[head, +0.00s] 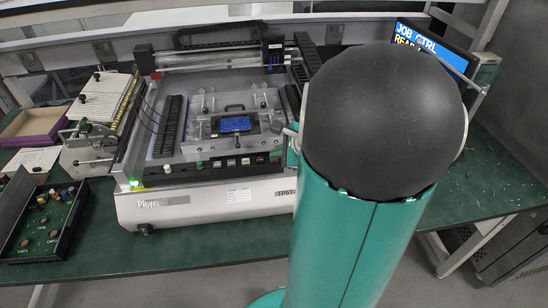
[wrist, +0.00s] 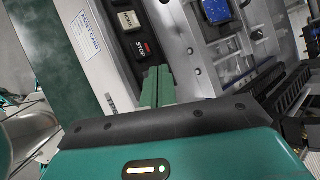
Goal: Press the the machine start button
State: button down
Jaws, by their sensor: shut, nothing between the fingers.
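The machine (head: 180,205) is a silver benchtop unit on a green bench, with a dark control panel (head: 205,166) low on its front. Several small buttons sit on that panel; the pale ones (head: 230,162) stand out. In the wrist view the panel (wrist: 112,45) shows a cream square button (wrist: 128,20) with an unreadable label and a red button (wrist: 147,47) marked STOP. I cannot tell which button is start. My gripper (wrist: 158,70) has its green fingers together and empty, just below the red button in the picture; contact cannot be told. My arm hides the panel's right end in the head view.
A blue part (head: 235,124) sits on a fixture inside the machine. An open black box with a circuit board (head: 45,225) and a purple tray (head: 35,127) lie left. A monitor (head: 436,45) stands behind my arm. A green light (head: 135,183) glows at the machine's left corner.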

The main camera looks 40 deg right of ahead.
jog(key=shift+f, duration=0.15)
dwell(0.4)
jog(key=shift+r, duration=0.85)
